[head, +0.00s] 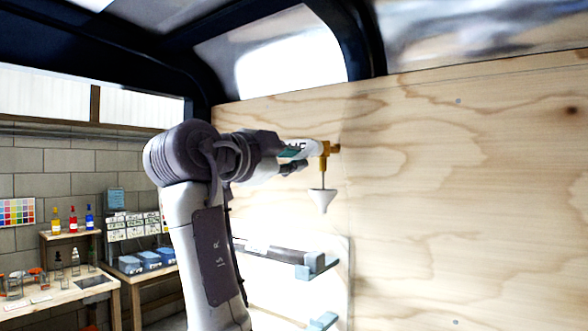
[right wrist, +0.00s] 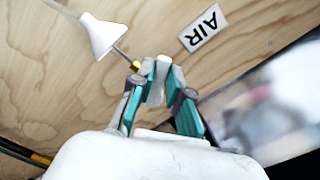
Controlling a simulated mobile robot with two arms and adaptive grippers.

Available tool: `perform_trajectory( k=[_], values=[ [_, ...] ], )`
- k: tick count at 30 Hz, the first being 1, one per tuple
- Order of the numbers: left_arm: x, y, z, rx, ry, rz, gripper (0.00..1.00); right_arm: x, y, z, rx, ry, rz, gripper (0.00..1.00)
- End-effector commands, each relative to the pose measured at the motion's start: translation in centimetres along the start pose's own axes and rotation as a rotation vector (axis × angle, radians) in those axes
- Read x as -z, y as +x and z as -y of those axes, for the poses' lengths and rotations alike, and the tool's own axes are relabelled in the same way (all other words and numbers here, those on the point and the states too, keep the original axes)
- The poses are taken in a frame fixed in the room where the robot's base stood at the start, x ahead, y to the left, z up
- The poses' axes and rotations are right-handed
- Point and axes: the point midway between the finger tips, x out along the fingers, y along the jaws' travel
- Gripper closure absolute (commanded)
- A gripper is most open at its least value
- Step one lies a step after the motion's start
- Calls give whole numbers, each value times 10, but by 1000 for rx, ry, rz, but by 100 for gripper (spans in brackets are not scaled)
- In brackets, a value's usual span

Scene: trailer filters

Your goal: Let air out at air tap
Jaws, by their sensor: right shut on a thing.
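The air tap (head: 324,154) is a brass fitting on the plywood wall. My right gripper (head: 304,158) is at the tap's left side. In the right wrist view, my right gripper (right wrist: 157,72) has its teal-padded fingers closed around a pale piece at the tap. A bit of brass on the tap (right wrist: 136,65) shows beside the fingertips, with the white cone (right wrist: 103,36) at upper left. The fingers hide most of the tap there. My left gripper is not in view.
A white AIR label (right wrist: 203,28) is on the plywood wall (head: 460,200) by the tap. Below my arm, a pale shelf with blue brackets (head: 316,268) stands near the wall. Workbenches with bottles (head: 73,220) are farther back at left. The wall right of the tap is clear.

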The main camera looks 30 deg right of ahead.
Motion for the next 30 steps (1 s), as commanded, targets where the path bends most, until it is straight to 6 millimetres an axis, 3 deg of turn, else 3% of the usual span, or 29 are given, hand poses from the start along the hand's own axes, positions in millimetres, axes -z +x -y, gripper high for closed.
perform_trajectory(
  k=[15,30],
  values=[
    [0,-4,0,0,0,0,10,4,0,15,0,421,0,100],
    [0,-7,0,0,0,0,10,6,0,18,0,564,0,100]
  ],
)
